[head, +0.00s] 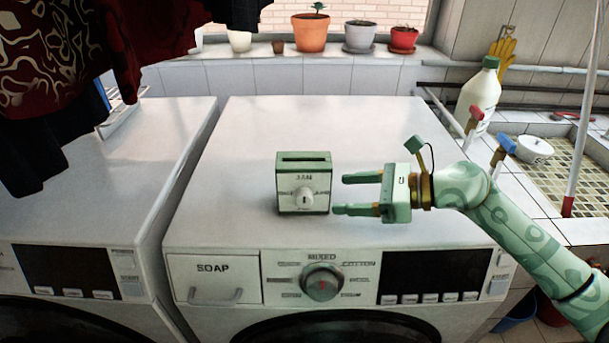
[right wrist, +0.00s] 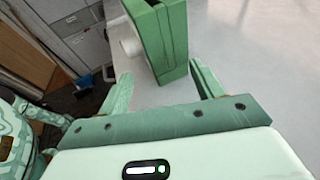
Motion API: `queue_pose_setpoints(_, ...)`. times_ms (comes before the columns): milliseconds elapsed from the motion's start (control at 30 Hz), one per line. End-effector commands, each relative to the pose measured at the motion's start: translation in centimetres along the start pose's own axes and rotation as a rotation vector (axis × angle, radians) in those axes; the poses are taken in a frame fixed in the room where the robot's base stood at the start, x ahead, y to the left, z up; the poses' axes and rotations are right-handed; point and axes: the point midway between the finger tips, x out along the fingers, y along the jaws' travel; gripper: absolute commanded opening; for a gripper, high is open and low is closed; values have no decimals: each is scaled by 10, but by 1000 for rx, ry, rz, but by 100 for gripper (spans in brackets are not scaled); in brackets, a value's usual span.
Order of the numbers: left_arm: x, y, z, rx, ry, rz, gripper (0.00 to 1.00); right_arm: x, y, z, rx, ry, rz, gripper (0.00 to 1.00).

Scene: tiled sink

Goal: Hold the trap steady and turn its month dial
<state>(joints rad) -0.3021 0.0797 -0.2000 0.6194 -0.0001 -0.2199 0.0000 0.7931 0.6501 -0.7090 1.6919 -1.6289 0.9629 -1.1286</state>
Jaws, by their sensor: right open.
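The trap is a small green box (head: 286,204) with a slot in its top and a pale front plate marked "JAN". It stands upright on the right-hand washing machine. Its month dial (head: 304,197) is a white knob on the front face. My right gripper (head: 340,195) is open just to the right of the box, fingers pointing left at it. In the right wrist view the green box (right wrist: 158,40) is beyond the fingertips (right wrist: 160,75), with the dial (right wrist: 131,46) sticking out on its left. I cannot tell whether a finger touches it. My left gripper is not in view.
The box stands near the front edge of the washing machine top (head: 240,140), which is otherwise clear. Dark red clothes (head: 120,50) hang at the upper left. A white bottle (head: 478,95) and a sink (head: 560,160) are at the right. Flowerpots (head: 312,32) line the back sill.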

Motion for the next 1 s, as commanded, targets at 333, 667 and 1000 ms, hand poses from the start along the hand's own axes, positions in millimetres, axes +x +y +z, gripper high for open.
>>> queue_pose_setpoints(333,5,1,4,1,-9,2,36,58,0,0,2,-3,2,66)
queue_pose_setpoints(667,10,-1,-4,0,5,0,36,84,1,0,3,-3,1,66)
queue_pose_setpoints(1000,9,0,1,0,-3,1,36,85,0,1,2,-4,0,52)
